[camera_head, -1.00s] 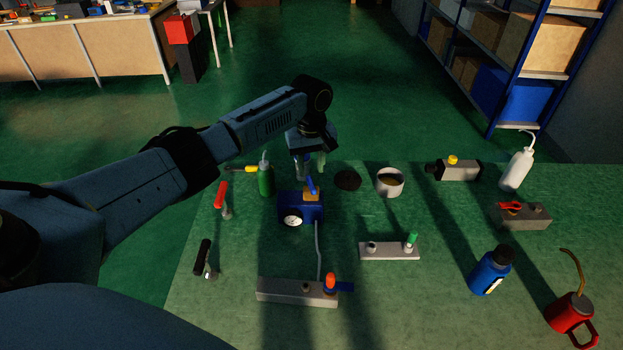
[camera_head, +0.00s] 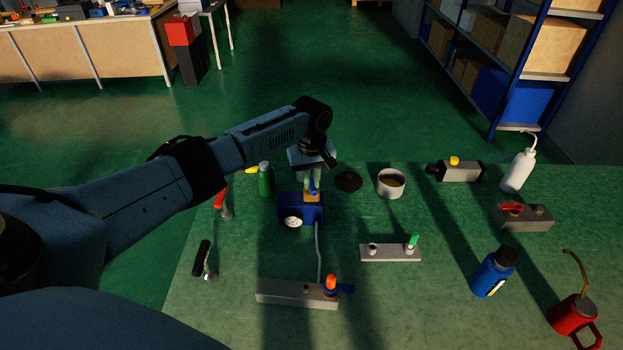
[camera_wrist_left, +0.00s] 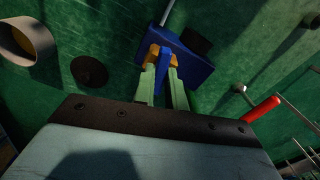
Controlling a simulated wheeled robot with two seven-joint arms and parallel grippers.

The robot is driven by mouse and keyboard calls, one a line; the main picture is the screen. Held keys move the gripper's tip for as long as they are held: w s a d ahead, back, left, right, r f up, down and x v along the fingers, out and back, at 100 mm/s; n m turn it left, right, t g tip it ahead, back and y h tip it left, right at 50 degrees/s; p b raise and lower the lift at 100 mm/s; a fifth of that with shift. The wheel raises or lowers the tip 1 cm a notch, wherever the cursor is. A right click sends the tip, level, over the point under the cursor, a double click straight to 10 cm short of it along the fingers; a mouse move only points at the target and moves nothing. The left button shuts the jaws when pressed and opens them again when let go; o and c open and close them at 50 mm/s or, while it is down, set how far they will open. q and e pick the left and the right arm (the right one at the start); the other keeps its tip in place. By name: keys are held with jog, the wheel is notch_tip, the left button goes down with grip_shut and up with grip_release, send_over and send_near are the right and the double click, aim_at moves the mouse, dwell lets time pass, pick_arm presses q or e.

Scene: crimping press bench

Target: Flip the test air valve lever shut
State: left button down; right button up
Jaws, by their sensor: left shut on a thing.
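The test air valve is a blue block (camera_head: 298,208) with a round white gauge, a brass body on top and a blue lever (camera_head: 314,185). It stands near the bench's back edge, and a grey hose runs from it towards the front. My left gripper (camera_head: 312,178) reaches down over it from behind. In the left wrist view its pale green fingers (camera_wrist_left: 162,80) stand on either side of the blue lever (camera_wrist_left: 163,72) and are shut on it. The fingers partly hide the brass body. My right gripper is not in view.
A grey bar (camera_head: 290,293) with an orange knob lies in front.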

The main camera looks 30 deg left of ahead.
aim_at(311, 184)
pick_arm(q)
jog(key=shift+r+m+p, duration=0.2)
jog(key=shift+m+p, duration=0.5)
jog(key=shift+p, duration=0.4)
jog(key=shift+f+m+p, duration=0.15)
jog(key=shift+m+p, duration=0.4)
jog(key=shift+m, duration=0.35)
jog(key=c, duration=1.4)
grip_release()
jog(key=shift+c, duration=0.2)
notch_tip(311, 184, up, 13)
jog(key=p, duration=0.1)
jog(key=shift+r, duration=0.2)
